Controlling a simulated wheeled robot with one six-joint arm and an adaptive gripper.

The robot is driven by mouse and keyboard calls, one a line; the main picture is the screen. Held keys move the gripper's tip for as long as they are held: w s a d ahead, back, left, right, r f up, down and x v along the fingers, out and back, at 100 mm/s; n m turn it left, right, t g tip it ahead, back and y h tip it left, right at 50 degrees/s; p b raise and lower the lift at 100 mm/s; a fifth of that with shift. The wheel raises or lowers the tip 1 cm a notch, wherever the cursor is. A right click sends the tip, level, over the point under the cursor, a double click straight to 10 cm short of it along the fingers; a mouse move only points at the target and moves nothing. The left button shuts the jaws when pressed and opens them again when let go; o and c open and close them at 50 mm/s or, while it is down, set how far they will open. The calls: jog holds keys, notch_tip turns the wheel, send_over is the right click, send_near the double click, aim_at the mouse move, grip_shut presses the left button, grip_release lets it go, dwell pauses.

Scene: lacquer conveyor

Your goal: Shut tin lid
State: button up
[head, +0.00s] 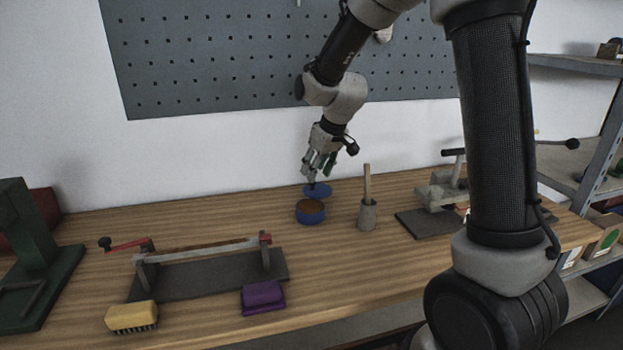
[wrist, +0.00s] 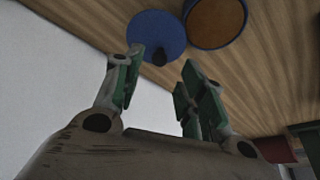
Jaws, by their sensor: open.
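A round blue tin (head: 310,212) stands open on the wooden bench, with brown contents showing; the wrist view shows it at the top (wrist: 215,22). Its blue lid (head: 318,190) is raised behind the tin; in the wrist view the lid (wrist: 155,32) is a blue disc with a dark knob (wrist: 159,57). My gripper (head: 313,180) is above and just behind the tin, close to the lid. In the wrist view my gripper (wrist: 160,75) has its green-padded fingers apart, with the knob beyond the gap between them. I cannot tell whether a finger touches the lid.
A grey pot (head: 367,215) with a wooden handle stands right of the tin. A grey press-like device (head: 443,190) is farther right. A jig (head: 208,270), yellow brush (head: 131,316) and purple block (head: 262,297) are in front. The wall with a pegboard (head: 220,60) is close behind.

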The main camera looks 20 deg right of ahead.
aim_at(317, 187)
jog(key=shift+x, duration=1.95)
jog(key=shift+d, duration=0.1)
grip_shut()
